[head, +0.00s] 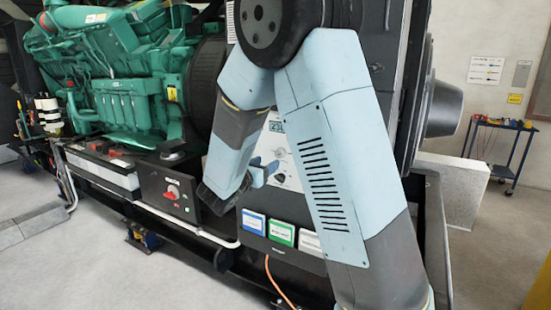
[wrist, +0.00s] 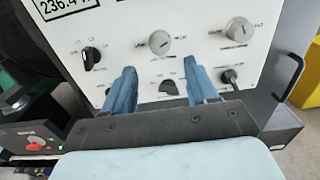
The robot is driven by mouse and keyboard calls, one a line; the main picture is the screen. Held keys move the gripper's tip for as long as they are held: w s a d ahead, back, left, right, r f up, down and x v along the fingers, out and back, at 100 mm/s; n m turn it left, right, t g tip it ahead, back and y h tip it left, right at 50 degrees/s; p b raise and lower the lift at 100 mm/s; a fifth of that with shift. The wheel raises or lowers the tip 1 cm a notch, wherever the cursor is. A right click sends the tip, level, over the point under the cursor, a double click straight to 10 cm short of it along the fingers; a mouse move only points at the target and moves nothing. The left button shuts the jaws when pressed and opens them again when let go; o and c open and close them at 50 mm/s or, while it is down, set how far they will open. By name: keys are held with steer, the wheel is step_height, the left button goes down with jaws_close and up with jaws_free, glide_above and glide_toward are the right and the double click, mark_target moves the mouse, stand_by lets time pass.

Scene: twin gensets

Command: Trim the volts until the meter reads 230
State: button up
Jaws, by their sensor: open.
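The meter (wrist: 67,6) at the top left of the white control panel (wrist: 200,55) reads about 236.4 in the wrist view; its last characters are cut off. Nothing is held.
A black selector (wrist: 92,57) is at the panel's left and a black knob (wrist: 230,77) at its lower right. A box with a red switch (head: 172,192) stands left of my gripper. The green engine (head: 120,60) is behind it. Floor at left is open.

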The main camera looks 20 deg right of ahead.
mark_target(278, 155)
steer(key=x, duration=0.7)
steer(key=shift+w+d, duration=0.1)
steer(key=shift+c, duration=0.4)
steer(key=c, duration=1)
steer(key=shift+m, duration=0.3)
steer(key=o, duration=1.1)
